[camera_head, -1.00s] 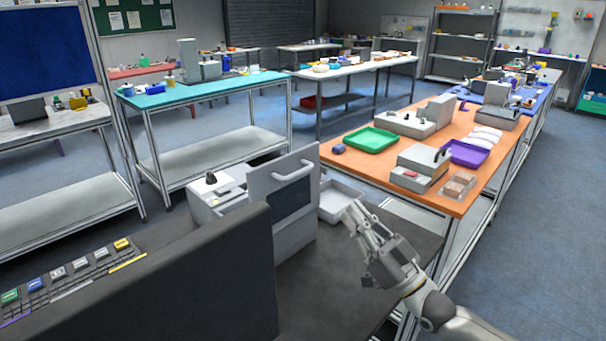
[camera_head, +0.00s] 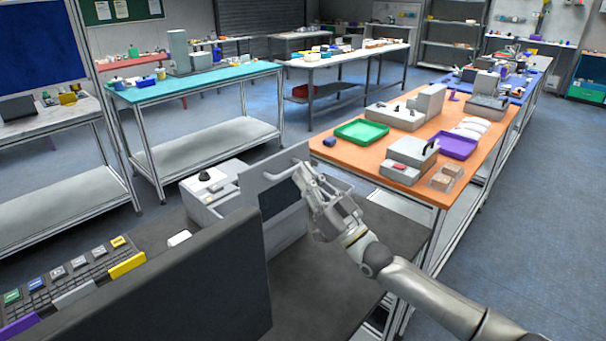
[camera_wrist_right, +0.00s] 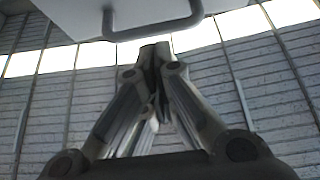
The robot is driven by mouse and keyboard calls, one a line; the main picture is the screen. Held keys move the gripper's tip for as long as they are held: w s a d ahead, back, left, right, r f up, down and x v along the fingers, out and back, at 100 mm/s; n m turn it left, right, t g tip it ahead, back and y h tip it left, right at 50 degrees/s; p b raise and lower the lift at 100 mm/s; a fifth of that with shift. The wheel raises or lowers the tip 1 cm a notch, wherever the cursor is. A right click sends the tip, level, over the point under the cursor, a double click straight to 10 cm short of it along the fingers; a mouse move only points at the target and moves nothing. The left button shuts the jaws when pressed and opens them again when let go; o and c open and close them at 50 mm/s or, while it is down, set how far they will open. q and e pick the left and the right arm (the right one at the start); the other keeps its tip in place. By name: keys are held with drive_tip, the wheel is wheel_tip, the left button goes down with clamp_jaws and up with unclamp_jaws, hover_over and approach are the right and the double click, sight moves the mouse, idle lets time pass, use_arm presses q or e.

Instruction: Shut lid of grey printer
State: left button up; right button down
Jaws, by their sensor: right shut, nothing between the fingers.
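The grey printer (camera_head: 208,190) stands on the dark counter behind the black monitor. Its lid (camera_head: 254,188) is open and stands upright, with a bar handle near its upper edge. My right gripper (camera_head: 303,168) is shut and empty, with its fingertips close to the lid's right side near the handle. Whether they touch it, I cannot tell. In the right wrist view the lid (camera_wrist_right: 140,12) fills the top with its handle (camera_wrist_right: 152,32), and the shut fingertips (camera_wrist_right: 154,50) point up just below it. My left gripper is not in view.
A black monitor (camera_head: 170,275) and a keyboard (camera_head: 70,270) are in front of the printer. An orange table (camera_head: 355,155) with a green tray (camera_head: 362,131) and a purple tray (camera_head: 455,146) stands to the right. A teal table (camera_head: 200,84) stands behind.

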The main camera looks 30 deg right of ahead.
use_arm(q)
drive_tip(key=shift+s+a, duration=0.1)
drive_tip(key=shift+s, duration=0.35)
use_arm(e)
drive_tip(key=shift+w+a, duration=0.15)
drive_tip(key=shift+w, duration=0.15)
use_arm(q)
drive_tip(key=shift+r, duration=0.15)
use_arm(e)
drive_tip(key=shift+w, duration=0.1)
use_arm(q)
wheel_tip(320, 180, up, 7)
drive_tip(key=p, duration=0.7)
use_arm(e)
drive_tip(key=w+a+r+g+h, duration=0.1)
drive_tip(key=w+a+g, duration=0.15)
drive_tip(key=w, duration=0.45)
drive_tip(key=w+a+g+h, duration=0.1)
drive_tip(key=w+a+g, duration=0.1)
drive_tip(key=w+g, duration=0.35)
use_arm(q)
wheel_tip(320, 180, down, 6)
drive_tip(key=b, duration=0.6)
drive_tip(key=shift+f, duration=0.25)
use_arm(e)
drive_tip(key=w+a+f+g+h, duration=0.1)
drive_tip(key=w+a+f+g, duration=0.2)
drive_tip(key=w+f, duration=0.6)
drive_tip(key=shift+w+a, duration=0.2)
drive_tip(key=shift+w, duration=0.45)
